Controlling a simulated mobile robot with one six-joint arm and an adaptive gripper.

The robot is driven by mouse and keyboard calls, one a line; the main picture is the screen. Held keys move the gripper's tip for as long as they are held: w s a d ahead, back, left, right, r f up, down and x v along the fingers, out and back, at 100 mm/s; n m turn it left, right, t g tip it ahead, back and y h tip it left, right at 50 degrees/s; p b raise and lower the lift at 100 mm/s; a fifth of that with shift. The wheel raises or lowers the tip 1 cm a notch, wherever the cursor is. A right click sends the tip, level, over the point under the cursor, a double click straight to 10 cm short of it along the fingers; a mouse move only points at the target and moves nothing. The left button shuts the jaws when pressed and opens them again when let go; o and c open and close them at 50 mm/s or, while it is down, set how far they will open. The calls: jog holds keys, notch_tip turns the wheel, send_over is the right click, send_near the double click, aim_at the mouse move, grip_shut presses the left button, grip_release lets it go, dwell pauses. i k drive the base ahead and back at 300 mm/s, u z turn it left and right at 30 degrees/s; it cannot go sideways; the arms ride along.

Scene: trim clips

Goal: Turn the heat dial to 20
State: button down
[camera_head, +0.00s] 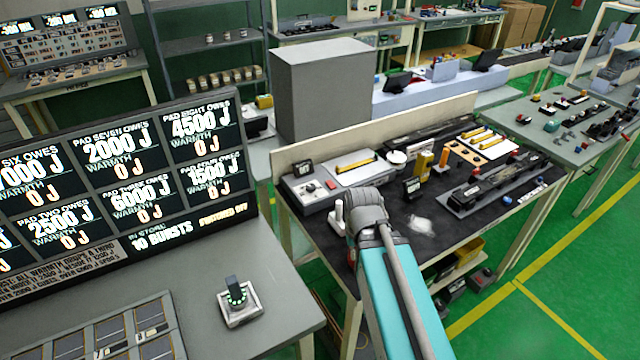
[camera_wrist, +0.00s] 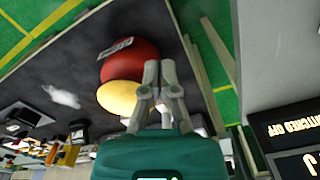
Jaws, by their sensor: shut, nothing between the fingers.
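A dial (camera_head: 238,296) with a dark upright knob and small green marks around it sits on a white square base, on the grey desk at the lower left of the head view. My arm reaches over the dark workbench, well right of the dial. In the wrist view my gripper (camera_wrist: 160,70) is shut and empty. A round red and yellow object (camera_wrist: 130,75) with a small label is close beside the fingertips; I cannot tell if they touch. The dial is not seen in the wrist view.
A large display board (camera_head: 120,185) stands on the desk behind the dial, with pad values and warmth at 0 J. The dark workbench (camera_head: 400,235) holds boxes and tools. A gap separates desk and bench.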

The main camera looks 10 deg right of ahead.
aim_at(310, 187)
jog(key=k, duration=1.3)
jog(key=u, duration=0.35)
jog(key=i, duration=1.8)
jog(key=z, duration=0.35)
